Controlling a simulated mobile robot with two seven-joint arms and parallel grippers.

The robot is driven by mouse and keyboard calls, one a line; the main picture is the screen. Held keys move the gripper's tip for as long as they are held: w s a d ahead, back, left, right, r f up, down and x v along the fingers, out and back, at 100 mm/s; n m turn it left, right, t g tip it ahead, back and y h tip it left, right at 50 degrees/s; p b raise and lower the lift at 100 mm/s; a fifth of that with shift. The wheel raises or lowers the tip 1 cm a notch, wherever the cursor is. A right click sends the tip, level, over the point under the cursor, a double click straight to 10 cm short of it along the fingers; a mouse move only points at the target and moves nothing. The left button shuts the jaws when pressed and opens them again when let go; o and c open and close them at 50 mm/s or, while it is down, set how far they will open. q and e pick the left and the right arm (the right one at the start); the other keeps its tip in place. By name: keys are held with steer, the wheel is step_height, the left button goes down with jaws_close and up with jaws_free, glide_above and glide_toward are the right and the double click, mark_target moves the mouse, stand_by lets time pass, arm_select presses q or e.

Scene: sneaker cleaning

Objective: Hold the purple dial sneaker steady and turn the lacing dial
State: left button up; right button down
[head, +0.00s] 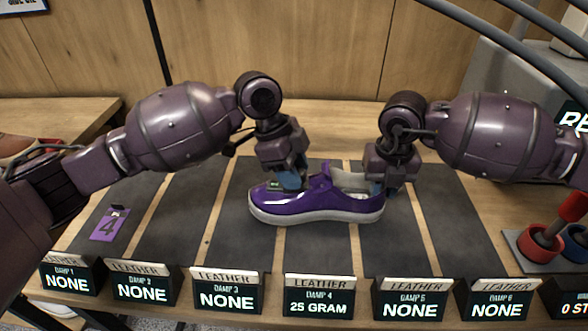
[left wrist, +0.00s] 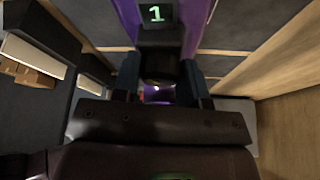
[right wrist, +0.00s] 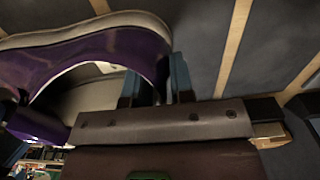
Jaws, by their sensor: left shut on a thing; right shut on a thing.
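The purple sneaker (head: 325,205) with a white sole stands upright on a dark mat, toe to the left. My left gripper (head: 290,178) comes down over its front upper and is shut on the lacing dial (left wrist: 158,68). A small display reading "1" (left wrist: 156,13) shows beside the dial in the left wrist view. The display also shows dimly on the shoe in the head view (head: 274,185). My right gripper (head: 378,188) is shut on the heel collar of the sneaker (right wrist: 120,45). The gripped part of the dial is mostly hidden by the fingers.
Several label stands line the front edge; the one before the sneaker reads "25 GRAM" (head: 319,308), others "NONE". A purple tag marked 4 (head: 109,226) lies on the left mat. A red item in a holder (head: 541,243) stands at right. Mats either side of the sneaker are clear.

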arm_select(q)
steer(key=shift+n, duration=0.4)
steer(key=n+t, duration=0.2)
steer(key=n, duration=0.2)
steer(key=shift+s+n, duration=0.1)
steer(key=shift+n, duration=0.2)
steer(key=n+t, duration=0.1)
steer(key=n, duration=0.3)
steer(key=shift+n+t+y, duration=0.4)
steer(key=shift+n, duration=0.3)
steer(key=o, duration=0.9)
steer(key=shift+o, duration=0.2)
steer(key=shift+r, duration=0.1)
steer(key=v, duration=1.2)
